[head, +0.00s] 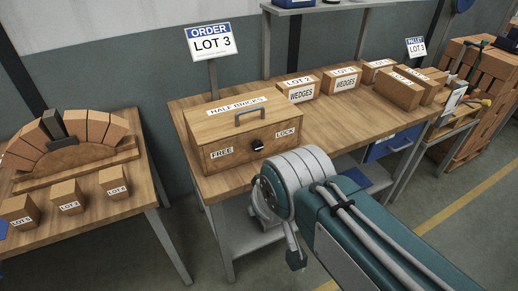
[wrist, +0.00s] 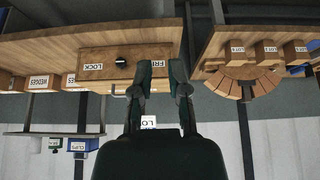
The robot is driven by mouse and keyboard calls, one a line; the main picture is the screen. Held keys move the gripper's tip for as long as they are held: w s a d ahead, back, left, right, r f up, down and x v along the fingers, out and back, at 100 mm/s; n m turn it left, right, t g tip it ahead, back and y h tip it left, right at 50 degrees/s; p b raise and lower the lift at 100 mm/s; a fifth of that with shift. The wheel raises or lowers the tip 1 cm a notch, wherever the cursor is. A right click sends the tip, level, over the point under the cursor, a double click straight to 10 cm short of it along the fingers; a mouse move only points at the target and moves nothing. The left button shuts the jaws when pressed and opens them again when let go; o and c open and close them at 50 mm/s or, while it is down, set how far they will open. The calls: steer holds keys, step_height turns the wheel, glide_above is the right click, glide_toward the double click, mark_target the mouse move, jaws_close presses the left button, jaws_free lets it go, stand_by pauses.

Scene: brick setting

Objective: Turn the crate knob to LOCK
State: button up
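The wooden crate labelled HALF BRICKS (head: 237,151) sits closed on the workbench in the head view, with a grey handle on its lid. Its black knob (head: 257,145) is on the front face, between the FREE label (head: 221,153) at left and the LOCK label (head: 285,133) at right. The knob is too small to tell its pointing direction. The wrist view is upside down; there the knob (wrist: 122,61) lies left of my gripper (wrist: 160,68). My gripper's two fingers are apart with nothing between them, and clear of the knob. The fingers partly cover the crate front there.
The workbench (head: 180,113) also holds several wedge boxes (head: 298,89) right of the crate. An ORDER LOT 3 sign (head: 212,42) stands behind it. A left table (head: 143,190) carries a brick arch (head: 68,139) and small lot blocks. A gap separates the tables.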

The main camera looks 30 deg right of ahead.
steer(key=o, duration=0.5)
steer(key=shift+w+d+f, duration=0.1)
steer(key=shift+w+f, duration=0.05)
steer(key=shift+w, duration=0.3)
steer(key=shift+w+d+f, duration=0.1)
steer(key=shift+w+f, duration=0.05)
steer(key=shift+w, duration=0.25)
steer(key=shift+o, duration=0.2)
steer(key=w+d+f+n+t, duration=0.1)
steer(key=w+f+t, duration=0.1)
steer(key=w, duration=0.4)
steer(key=w+d+f+n+t+h, duration=0.1)
steer(key=w+d+f, duration=0.1)
steer(key=w, duration=0.5)
steer(key=shift+d+f+n+t, duration=0.25)
steer(key=shift+f+n+t, duration=0.15)
steer(key=shift+f, duration=0.3)
steer(key=n+t+h, duration=0.3)
steer(key=t, duration=0.2)
glide_toward(258, 148)
steer(key=x, duration=1)
steer(key=shift+w+f, duration=0.1)
steer(key=shift+w, duration=0.3)
steer(key=c, duration=1.1)
